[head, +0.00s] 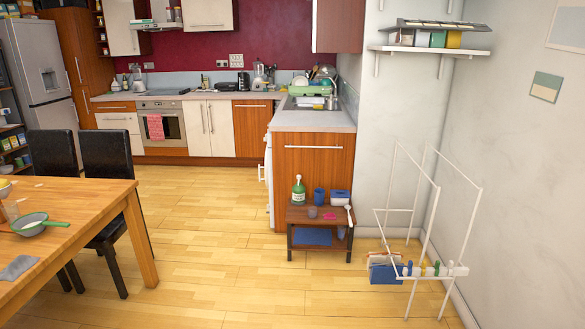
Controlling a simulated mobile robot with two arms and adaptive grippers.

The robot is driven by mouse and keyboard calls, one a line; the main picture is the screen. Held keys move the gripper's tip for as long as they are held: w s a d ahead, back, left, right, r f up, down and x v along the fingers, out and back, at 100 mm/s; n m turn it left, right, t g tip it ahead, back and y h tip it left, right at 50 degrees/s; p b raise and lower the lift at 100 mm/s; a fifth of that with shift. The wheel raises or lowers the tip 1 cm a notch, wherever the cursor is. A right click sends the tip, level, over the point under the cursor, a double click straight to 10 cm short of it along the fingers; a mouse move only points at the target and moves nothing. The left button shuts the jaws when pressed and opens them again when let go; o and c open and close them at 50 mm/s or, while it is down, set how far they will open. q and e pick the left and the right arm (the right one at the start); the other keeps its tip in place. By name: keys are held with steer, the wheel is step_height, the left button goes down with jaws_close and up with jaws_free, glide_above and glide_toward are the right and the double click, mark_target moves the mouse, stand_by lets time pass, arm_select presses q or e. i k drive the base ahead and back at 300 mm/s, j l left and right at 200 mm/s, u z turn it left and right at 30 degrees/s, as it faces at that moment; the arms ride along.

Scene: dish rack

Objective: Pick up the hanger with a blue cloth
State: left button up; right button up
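A white wire drying rack (433,215) stands on the floor at the right, beside the wall. A blue piece (384,273) sits low at its left side; I cannot tell whether it is a cloth or a small container. Several coloured clips or pegs (423,269) line the rack's low white bar. A flat blue piece (312,236) lies on the lower shelf of a small side table. I cannot make out a separate clothes hanger. Neither of my grippers is in view.
The small side table (319,215) holds a green bottle (298,190) and blue cups. A wooden dining table (75,212) with black chairs (108,158) is at the left. The kitchen counter (312,119) is behind. The middle wooden floor (210,230) is clear.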

mark_target(380, 273)
steer(key=i+z, duration=0.15)
steer(key=i, duration=0.5)
steer(key=i+j+z, duration=0.15)
steer(key=i, duration=0.45)
steer(key=i+j+z, duration=0.15)
steer(key=i, duration=0.5)
